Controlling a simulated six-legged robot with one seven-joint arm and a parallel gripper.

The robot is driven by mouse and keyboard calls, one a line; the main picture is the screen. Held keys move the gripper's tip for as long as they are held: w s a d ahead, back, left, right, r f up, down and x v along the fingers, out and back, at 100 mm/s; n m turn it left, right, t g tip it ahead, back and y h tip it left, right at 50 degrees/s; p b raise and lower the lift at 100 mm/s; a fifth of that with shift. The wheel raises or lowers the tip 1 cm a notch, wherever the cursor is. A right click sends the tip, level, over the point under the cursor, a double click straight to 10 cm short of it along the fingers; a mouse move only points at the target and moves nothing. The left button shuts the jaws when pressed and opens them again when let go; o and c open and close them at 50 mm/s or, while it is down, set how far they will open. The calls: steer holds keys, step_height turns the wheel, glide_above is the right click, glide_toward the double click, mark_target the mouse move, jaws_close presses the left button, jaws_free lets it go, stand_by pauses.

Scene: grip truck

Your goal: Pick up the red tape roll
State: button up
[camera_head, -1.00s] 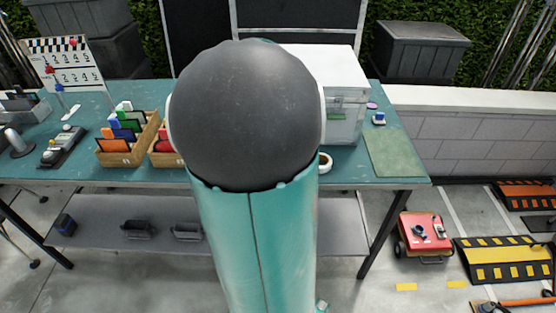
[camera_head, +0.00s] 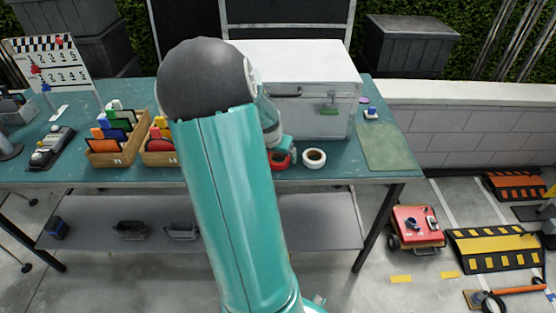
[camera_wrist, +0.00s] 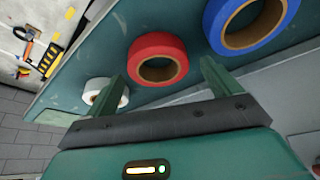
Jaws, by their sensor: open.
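The red tape roll (camera_wrist: 158,60) lies flat on the teal table (camera_wrist: 65,92), with its brown core facing up in the wrist view. My gripper (camera_wrist: 162,78) is open, with one green finger on each side of the red roll in that view. Nothing is between the fingers in a visible grip, and I cannot tell whether they touch the roll. In the head view the red roll (camera_head: 279,160) shows only in part beside my gripper (camera_head: 282,147), which hides much of it.
A white roll (camera_head: 314,158) lies right of the red one in the head view. A blue roll (camera_wrist: 250,22) lies close on the other side. A white case (camera_head: 300,75) stands behind. Wooden boxes (camera_head: 112,158) stand to the left. A green mat (camera_head: 384,148) lies right.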

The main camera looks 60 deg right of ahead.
steer(key=shift+d+f, duration=0.25)
steer(key=shift+f, duration=0.25)
steer(key=c, duration=1.1)
steer(key=shift+r, duration=0.15)
